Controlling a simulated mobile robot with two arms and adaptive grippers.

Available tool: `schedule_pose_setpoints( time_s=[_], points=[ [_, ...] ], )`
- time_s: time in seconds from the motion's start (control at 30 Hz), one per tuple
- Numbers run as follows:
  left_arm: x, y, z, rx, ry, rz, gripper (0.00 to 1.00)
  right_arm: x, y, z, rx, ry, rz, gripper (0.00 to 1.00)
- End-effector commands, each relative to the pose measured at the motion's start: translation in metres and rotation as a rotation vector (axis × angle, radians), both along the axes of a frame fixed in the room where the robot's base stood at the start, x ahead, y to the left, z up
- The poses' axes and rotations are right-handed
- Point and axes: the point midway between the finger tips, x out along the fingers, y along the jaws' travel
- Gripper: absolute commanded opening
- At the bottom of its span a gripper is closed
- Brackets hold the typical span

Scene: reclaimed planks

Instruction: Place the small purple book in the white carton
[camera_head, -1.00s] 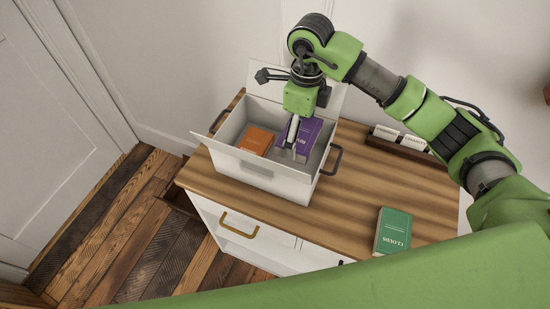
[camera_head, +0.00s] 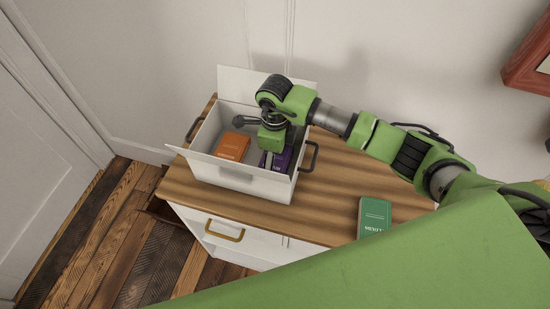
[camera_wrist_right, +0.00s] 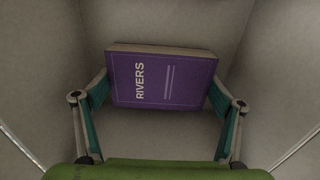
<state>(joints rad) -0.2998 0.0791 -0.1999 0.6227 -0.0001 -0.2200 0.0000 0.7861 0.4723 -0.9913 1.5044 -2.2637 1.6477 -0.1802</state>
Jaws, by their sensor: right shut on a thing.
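The small purple book (camera_head: 283,160), titled RIVERS, is inside the white carton (camera_head: 240,184), in its right part. My right gripper (camera_head: 272,158) reaches down into the carton and is shut on the book. In the right wrist view the purple book (camera_wrist_right: 162,80) sits between the two fingers of the right gripper (camera_wrist_right: 160,95), with carton walls around it. I cannot tell whether the book touches the carton floor. The carton stands on the wooden cabinet top with its flaps open. My left gripper is not in view.
An orange book (camera_head: 232,146) lies in the carton's left part. A green book (camera_head: 374,216) lies on the cabinet top (camera_head: 325,195) to the right, where bare wood surrounds it. The carton has dark side handles (camera_head: 309,157). A wall stands close behind.

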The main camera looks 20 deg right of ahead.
Motion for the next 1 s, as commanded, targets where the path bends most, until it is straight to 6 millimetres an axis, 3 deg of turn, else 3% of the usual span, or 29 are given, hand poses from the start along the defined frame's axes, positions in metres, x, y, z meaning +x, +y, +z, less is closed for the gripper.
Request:
schedule_pose_setpoints(
  time_s=[0.2,0.23,0.27,0.7,1.0],
  points=[
    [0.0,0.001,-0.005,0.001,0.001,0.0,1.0,0.0,0.0,-0.004,0.001,-0.001,0.0,0.6],
    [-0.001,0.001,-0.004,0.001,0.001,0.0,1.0,0.0,0.0,-0.003,0.001,-0.001,0.0,0.91],
    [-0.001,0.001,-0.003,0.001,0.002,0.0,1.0,0.0,0.0,-0.002,0.0,0.0,0.0,0.99],
    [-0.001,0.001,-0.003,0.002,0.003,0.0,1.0,0.001,0.0,0.006,0.002,-0.003,0.0,1.0],
    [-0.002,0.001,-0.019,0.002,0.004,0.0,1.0,0.002,0.0,0.066,0.002,-0.007,0.002,1.0]
  ],
)
